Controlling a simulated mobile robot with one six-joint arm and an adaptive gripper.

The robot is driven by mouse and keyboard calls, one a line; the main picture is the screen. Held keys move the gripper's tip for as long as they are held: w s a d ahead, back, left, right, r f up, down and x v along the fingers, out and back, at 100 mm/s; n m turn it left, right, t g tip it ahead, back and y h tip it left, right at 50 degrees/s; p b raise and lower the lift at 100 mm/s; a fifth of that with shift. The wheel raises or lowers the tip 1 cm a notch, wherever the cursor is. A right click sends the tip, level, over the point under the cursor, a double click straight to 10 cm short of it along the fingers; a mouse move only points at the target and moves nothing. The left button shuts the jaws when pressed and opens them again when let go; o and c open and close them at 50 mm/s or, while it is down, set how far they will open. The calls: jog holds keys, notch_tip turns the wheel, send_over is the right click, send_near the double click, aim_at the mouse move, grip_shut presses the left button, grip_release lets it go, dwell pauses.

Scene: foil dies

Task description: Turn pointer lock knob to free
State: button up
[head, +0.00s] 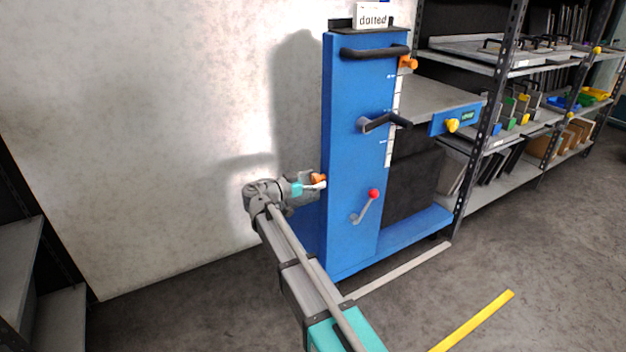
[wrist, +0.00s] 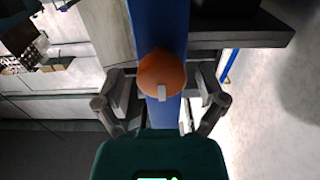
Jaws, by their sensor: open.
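An orange round knob (wrist: 161,73) with a small pale tab sits on the narrow blue face in the wrist view. It shows in the head view as an orange spot (head: 319,178) at the left edge of the blue press column (head: 345,215). My gripper (wrist: 162,88) is open, with one finger on each side of the knob and visible gaps to it. In the head view my gripper (head: 312,187) is beside the column's left edge, partly covering the knob. Another orange knob (head: 408,62) is high on the right, by a white scale (head: 393,120). No label names the lock knob.
A red-tipped lever (head: 367,205) and black handles (head: 385,122) stick out from the column. A yellow knob (head: 452,125) is on the side table. Loaded shelves (head: 520,65) stand right. A pale wall (head: 150,130) is behind my arm.

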jog(key=c, duration=1.1)
jog(key=shift+a, duration=0.25)
jog(key=shift+c, duration=0.2)
jog(key=shift+d, duration=0.15)
